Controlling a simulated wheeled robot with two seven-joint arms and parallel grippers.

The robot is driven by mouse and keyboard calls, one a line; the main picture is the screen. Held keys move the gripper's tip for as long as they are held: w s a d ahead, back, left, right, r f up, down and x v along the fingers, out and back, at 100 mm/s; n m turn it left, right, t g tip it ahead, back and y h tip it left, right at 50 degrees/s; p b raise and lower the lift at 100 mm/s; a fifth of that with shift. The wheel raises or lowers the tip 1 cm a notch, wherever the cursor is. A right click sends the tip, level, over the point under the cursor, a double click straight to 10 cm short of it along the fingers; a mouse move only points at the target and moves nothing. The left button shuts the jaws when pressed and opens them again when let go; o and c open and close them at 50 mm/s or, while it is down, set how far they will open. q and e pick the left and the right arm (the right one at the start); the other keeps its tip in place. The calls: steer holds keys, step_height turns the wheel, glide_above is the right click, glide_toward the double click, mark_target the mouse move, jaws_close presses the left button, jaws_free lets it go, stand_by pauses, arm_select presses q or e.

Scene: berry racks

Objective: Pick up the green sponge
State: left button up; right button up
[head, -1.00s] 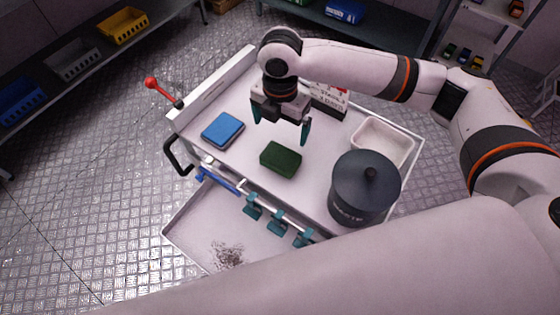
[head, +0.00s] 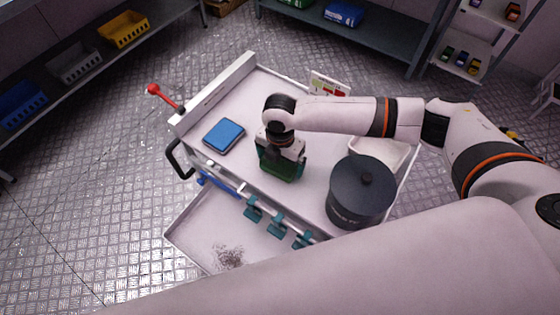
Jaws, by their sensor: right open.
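The green sponge (head: 278,168) lies on the white top of the cart (head: 312,193), near its front edge. My right gripper (head: 281,163) is down over the sponge, pointing downward, with its teal fingers at the sponge's sides. It is open, and it hides much of the sponge. I cannot tell whether the fingers touch it. My left gripper is not in view.
A sign (head: 327,84) stands at the back. Teal clips (head: 277,227) line the cart's front above a lower tray.

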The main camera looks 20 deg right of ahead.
mark_target(280, 161)
steer(key=shift+c, duration=0.6)
steer(key=c, duration=0.7)
steer(key=shift+r, duration=0.1)
step_height(280, 161, up, 10)
steer(key=shift+b, duration=0.6)
